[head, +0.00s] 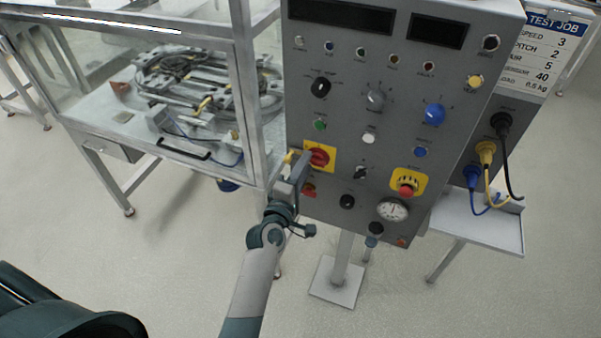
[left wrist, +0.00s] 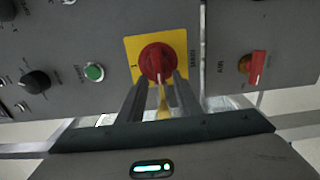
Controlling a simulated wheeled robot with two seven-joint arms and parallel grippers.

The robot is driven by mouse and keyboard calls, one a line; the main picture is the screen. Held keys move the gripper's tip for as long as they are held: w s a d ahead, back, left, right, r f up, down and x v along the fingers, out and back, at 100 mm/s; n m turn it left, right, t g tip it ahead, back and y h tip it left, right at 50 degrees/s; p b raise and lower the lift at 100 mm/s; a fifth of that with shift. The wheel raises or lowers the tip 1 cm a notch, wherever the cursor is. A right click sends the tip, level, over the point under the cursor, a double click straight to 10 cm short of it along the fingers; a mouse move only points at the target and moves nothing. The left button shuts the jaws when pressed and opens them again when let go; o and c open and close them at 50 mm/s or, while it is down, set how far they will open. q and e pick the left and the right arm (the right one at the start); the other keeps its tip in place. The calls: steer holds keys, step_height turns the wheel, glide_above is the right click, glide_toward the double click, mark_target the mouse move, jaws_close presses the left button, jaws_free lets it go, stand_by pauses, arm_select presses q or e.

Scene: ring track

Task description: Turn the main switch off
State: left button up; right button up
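The main switch is a red round knob (head: 319,156) on a yellow square plate, on the left side of the grey control panel (head: 335,115). In the left wrist view the red knob (left wrist: 158,60) is upper centre, with a pale pointer mark toward my gripper. My left gripper (head: 299,168) is at the switch's left edge. In the left wrist view its two fingers are apart, one on each side of the knob's near part. I cannot tell whether they touch it. A yellowish piece (left wrist: 163,102) shows between the fingers. My right gripper is not in view.
A red emergency button (head: 407,189) is to the right. A glass-walled workbench (head: 180,150) stands close on the left. Open floor lies in front.

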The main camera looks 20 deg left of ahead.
arm_select(q)
steer(key=shift+s, duration=0.15)
steer(key=s+p, duration=0.2)
steer(key=s, duration=1.5)
steer(key=shift+a, duration=0.3)
